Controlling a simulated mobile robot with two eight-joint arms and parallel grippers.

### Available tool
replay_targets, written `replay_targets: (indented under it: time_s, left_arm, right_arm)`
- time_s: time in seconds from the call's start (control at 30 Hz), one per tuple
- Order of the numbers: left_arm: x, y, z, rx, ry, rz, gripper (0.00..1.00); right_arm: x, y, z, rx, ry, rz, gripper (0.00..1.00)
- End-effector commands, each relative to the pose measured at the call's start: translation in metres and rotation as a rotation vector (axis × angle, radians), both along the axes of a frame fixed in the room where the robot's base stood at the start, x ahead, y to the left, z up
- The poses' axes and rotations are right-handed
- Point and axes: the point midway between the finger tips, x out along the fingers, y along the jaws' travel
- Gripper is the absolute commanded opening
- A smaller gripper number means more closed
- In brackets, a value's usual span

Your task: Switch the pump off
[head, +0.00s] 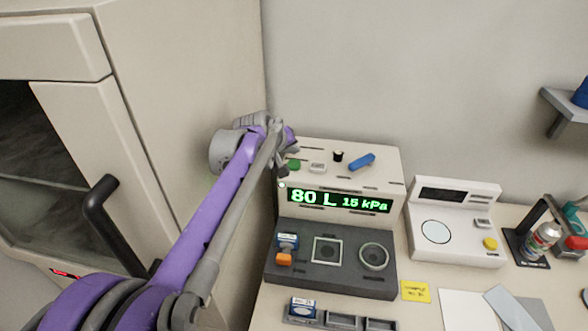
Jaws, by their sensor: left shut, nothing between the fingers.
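The particle classifier (338,170), a beige box with a dark lower front, stands on the bench against the wall. Its lit green display (340,201) reads 80 L and 15 kPa. On its sloped top are a green button (294,165), a pale square button (317,167), a small black knob (338,155) and a blue lever (361,162). I cannot tell which one belongs to the pump. My left gripper (282,166) is shut and empty at the top's left end, just left of the green button; whether they touch is unclear. My right gripper is out of view.
A cabinet (170,110) with a black handle (100,210) stands close on the left. A white instrument (453,222) with a yellow button sits to the right. A tray (340,321), yellow note (415,291) and papers lie in front.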

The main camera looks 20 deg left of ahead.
Motion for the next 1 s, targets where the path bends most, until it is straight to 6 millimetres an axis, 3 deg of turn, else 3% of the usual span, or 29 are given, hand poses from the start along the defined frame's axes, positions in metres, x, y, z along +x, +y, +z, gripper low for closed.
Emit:
replay_targets:
  time_s: [0.03,0.2,1.0]
  left_arm:
    - [-0.0004,-0.0002,-0.0093,0.0,0.001,0.0,0.0]
    - [0.0,-0.0001,-0.0182,0.0,0.0,0.0,0.0]
    - [0.0002,-0.0001,-0.0179,0.0,-0.001,0.001,0.0]
  right_arm:
    - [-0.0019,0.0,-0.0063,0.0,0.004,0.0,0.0]
    - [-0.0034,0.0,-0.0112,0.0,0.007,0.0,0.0]
    - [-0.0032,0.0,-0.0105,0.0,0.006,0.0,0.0]
